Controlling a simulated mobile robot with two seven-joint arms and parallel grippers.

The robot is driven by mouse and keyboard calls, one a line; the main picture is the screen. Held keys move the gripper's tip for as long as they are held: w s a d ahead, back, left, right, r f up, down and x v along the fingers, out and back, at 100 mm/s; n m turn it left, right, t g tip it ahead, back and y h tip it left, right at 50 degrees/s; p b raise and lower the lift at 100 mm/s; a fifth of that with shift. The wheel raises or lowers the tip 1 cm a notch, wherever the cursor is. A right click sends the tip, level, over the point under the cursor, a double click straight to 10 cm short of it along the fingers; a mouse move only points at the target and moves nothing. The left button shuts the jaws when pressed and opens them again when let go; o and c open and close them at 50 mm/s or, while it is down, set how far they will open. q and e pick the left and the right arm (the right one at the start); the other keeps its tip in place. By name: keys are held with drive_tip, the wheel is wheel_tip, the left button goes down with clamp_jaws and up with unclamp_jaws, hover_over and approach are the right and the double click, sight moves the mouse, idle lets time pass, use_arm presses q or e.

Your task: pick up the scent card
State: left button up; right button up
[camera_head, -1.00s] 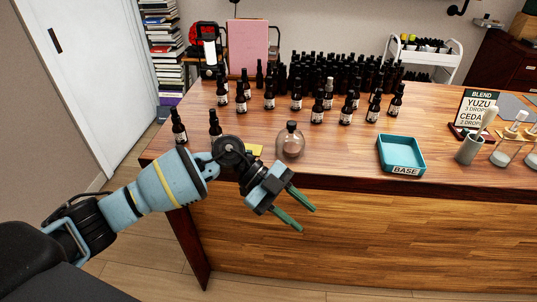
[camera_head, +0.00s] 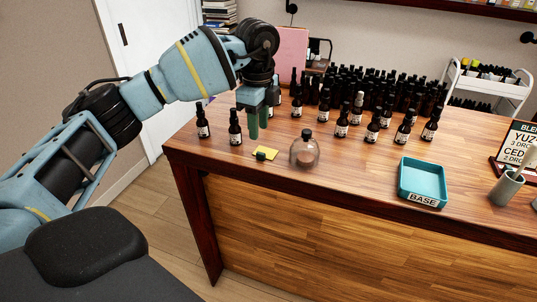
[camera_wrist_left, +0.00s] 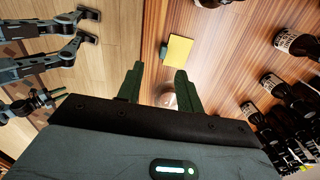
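The scent card appears to be the small yellow card (camera_head: 267,152) lying flat near the table's left front edge. It also shows in the left wrist view (camera_wrist_left: 179,49), beyond the fingertips and roughly between them. A small dark piece (camera_head: 261,156) sits at its near edge. My left gripper (camera_head: 258,132) points down above the table, just behind and above the card in the head view. In the left wrist view its green fingers (camera_wrist_left: 159,78) are apart with nothing held between them.
A teal BASE tray (camera_head: 422,182) is farther right. The wooden table (camera_head: 350,175) is clear between dome and tray.

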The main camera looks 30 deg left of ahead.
sight(261, 153)
use_arm(q)
drive_tip(key=shift+w+f, duration=0.15)
drive_tip(key=shift+f, duration=1.85)
drive_tip(key=shift+w+f, duration=0.15)
drive_tip(key=shift+f, duration=1.8)
clamp_jaws()
